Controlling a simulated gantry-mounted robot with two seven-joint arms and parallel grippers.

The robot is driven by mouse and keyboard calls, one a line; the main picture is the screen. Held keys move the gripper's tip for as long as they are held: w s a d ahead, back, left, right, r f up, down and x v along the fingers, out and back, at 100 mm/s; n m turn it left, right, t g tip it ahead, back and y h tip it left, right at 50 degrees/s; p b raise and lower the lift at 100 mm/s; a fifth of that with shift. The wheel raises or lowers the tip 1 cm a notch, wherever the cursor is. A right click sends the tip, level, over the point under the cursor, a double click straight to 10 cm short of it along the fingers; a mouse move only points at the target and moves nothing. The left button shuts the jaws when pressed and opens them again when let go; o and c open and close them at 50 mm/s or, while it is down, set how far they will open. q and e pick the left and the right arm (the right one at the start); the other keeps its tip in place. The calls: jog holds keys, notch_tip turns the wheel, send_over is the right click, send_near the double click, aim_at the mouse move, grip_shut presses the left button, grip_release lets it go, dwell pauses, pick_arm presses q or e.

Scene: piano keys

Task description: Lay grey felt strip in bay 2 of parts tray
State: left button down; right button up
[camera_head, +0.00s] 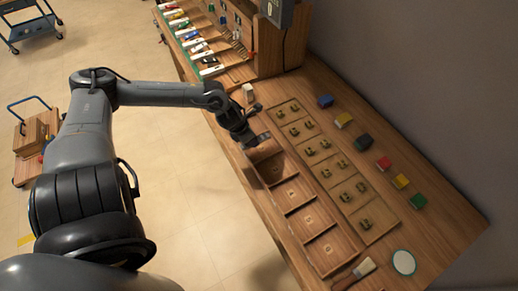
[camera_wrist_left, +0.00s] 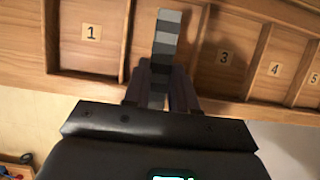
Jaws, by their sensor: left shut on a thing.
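My left gripper (camera_head: 254,143) hangs over the far end of the parts tray (camera_head: 308,204) in the head view. In the left wrist view the same gripper (camera_wrist_left: 160,92) is shut on the grey felt strip (camera_wrist_left: 167,42), which shows bands of lighter and darker grey and stands out beyond the fingertips. Behind the strip is bay 2 (camera_wrist_left: 190,45), between the bays labelled 1 and 3; its number is hidden by the strip. I cannot tell whether the strip touches the tray. My right gripper is in neither view.
A wooden board (camera_head: 325,172) with several small brass-coloured pieces lies beside the tray. Coloured blocks (camera_head: 343,120) line the wall side. A brush (camera_head: 356,272) and a round white disc (camera_head: 403,262) lie at the near end. The keyboard (camera_head: 197,48) stands at the far end.

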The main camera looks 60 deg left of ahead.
aim_at(259, 150)
pick_arm(q)
jog(key=shift+w+d+f+b, duration=0.15)
jog(key=shift+w+f+b, duration=0.2)
jog(key=shift+w, duration=0.2)
jog(key=shift+w+f, duration=0.1)
jog(key=shift+w, duration=0.2)
jog(key=shift+w+f, duration=0.4)
jog(key=shift+w, duration=0.25)
jog(key=shift+f+b, duration=0.35)
jog(key=shift+f, duration=1.7)
jog(key=c, duration=0.9)
grip_release()
